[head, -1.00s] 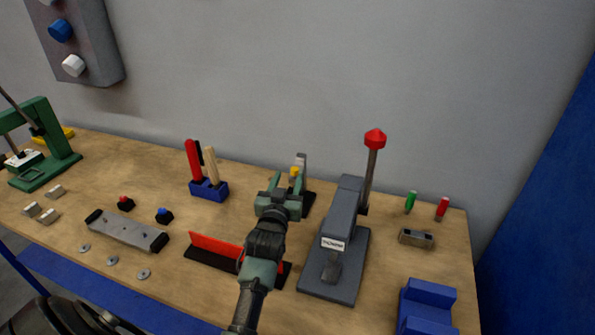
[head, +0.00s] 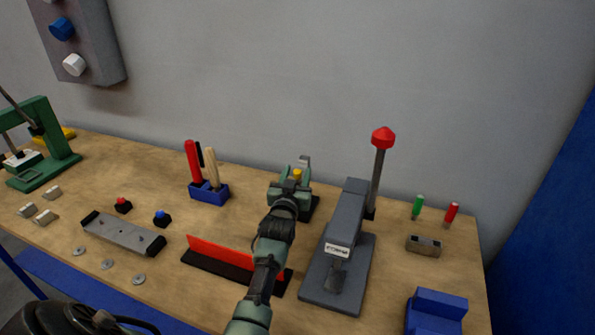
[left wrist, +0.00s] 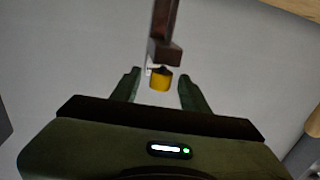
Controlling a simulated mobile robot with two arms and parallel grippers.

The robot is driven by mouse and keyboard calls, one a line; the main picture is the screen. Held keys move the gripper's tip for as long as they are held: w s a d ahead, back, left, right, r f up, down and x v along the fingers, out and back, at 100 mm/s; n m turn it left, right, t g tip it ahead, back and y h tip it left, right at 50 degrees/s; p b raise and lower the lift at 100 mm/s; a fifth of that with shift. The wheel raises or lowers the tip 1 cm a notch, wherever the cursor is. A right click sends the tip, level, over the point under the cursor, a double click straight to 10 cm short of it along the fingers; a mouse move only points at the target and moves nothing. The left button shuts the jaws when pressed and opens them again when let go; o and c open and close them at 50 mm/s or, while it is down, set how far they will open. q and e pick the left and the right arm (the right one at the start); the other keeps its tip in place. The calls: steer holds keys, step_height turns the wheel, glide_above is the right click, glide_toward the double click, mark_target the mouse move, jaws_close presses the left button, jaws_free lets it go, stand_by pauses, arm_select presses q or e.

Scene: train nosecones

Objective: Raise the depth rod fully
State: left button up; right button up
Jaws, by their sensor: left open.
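The depth gauge stands at the back middle of the bench, with a grey upright (head: 304,160) on a dark base (head: 314,204). A yellow knob (head: 297,174), seemingly the end of the depth rod, shows in front of the upright. My left gripper (head: 296,171) is open, with its fingers to either side of the knob in the head view. In the left wrist view the yellow knob (left wrist: 161,81) lies between the two open fingers (left wrist: 160,82), with a visible gap on each side. The gripper hides most of the gauge's lower part. My right gripper is not in view.
A grey press (head: 341,235) with a red-topped lever (head: 383,137) stands close to the right of my left arm. A red and black strip (head: 225,258) lies beneath the arm. A blue tool holder (head: 209,193) stands to the left. The wall is behind.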

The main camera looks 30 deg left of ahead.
arm_select(q)
steer(key=shift+w+a, duration=0.2)
steer(key=shift+w, duration=0.2)
steer(key=shift+r, duration=0.1)
steer(key=shift+c, duration=0.4)
jaws_close()
stand_by(0.7)
